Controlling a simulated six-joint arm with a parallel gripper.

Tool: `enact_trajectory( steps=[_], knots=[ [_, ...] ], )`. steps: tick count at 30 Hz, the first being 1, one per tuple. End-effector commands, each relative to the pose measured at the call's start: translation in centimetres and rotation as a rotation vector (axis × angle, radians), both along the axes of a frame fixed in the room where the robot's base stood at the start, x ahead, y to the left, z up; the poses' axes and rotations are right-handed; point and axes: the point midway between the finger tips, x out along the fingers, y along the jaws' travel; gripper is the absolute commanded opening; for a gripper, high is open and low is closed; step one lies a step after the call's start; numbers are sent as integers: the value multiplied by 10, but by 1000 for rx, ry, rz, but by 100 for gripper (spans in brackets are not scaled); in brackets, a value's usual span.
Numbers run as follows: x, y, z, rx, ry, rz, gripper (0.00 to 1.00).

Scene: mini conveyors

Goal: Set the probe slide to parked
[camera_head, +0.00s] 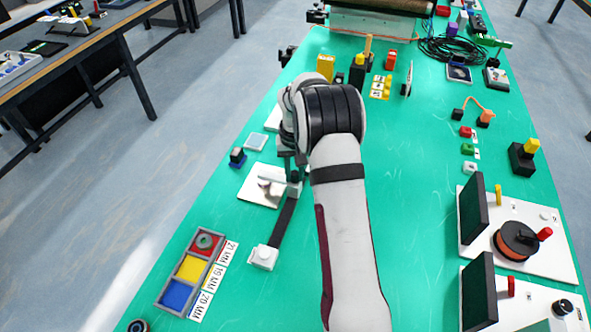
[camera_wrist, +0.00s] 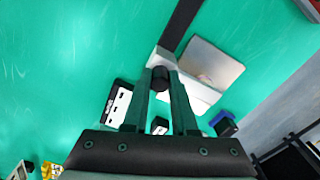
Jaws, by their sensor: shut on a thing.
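The probe slide has a black rail (camera_head: 283,222) with a white end block (camera_head: 263,257) at its near end. Its grey carriage (camera_head: 294,189) sits at the far part of the rail, beside a pale plate (camera_head: 257,190). In the wrist view the rail (camera_wrist: 181,27) runs up from the carriage, and the plate (camera_wrist: 210,68) lies to the right. My gripper (camera_wrist: 161,82) is shut on the slide's black knob (camera_wrist: 160,76). In the head view my arm partly hides the gripper and the far end of the slide.
A tray (camera_head: 163,298) with red, yellow and blue compartments and number cards stands at the near left. Panels with upright black screens (camera_head: 473,208) stand right.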

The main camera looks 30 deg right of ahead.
Motion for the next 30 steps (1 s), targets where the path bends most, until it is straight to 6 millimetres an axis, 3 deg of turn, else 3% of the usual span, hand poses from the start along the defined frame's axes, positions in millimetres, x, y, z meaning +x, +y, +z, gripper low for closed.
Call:
enact_trajectory(
  steps=[12,18,26,27,30],
  knots=[
    [-75,78,1,2,0,3,0],
    [-88,90,0,2,0,1,0],
    [-90,92,0,5,5,-2,0],
    [-90,92,0,6,6,-2,29],
    [-90,91,0,5,7,-1,47]
  ],
)
